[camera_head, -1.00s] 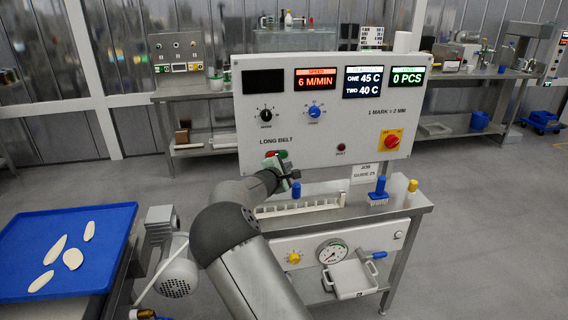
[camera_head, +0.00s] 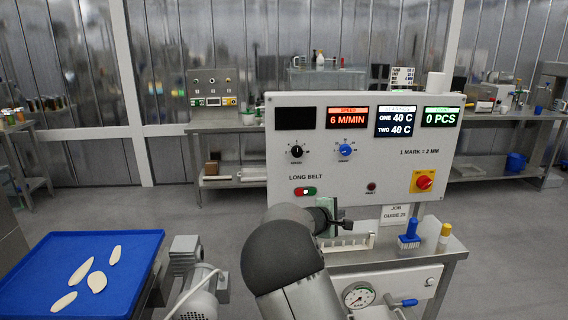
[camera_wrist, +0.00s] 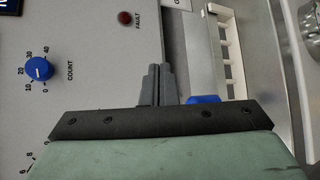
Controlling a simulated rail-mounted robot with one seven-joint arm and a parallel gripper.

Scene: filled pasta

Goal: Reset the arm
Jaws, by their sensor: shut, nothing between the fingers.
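My gripper (camera_head: 340,222) is in front of the lower edge of the control panel (camera_head: 370,170), right of and below the red-green switch (camera_head: 305,191). In the wrist view its two grey fingers (camera_wrist: 157,75) are together with nothing between them. They point along the panel face, beside the red FAULT lamp (camera_wrist: 125,18). Whether they touch the panel cannot be told. My arm hides part of the bench under the panel.
The panel shows 6 M/MIN, ONE 40 C, TWO 40 C and 0 PCS. A blue-handled brush (camera_head: 409,236) and a yellow-capped bottle (camera_head: 444,236) stand right of my gripper. A blue tray (camera_head: 130,262) with several pale pieces is at left.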

